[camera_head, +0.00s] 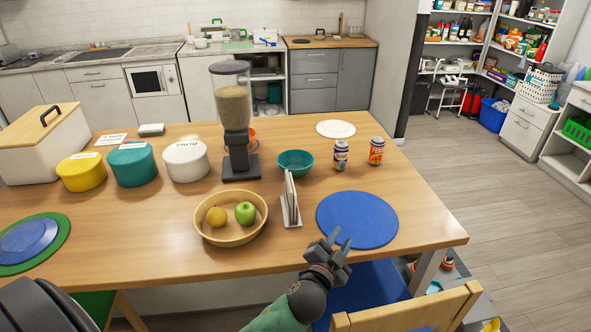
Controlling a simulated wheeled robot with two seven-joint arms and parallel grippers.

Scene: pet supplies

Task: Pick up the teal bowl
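The teal bowl (296,167) stands upright on the wooden table, right of the dispenser's dark base and behind the napkin holder. It looks empty.
A fruit bowl (231,237), a food dispenser (236,130), two cans (341,155) and a white plate (336,129) surround the bowl. The blue placemat (357,219) is bare. A wooden chair (408,315) is at the front.

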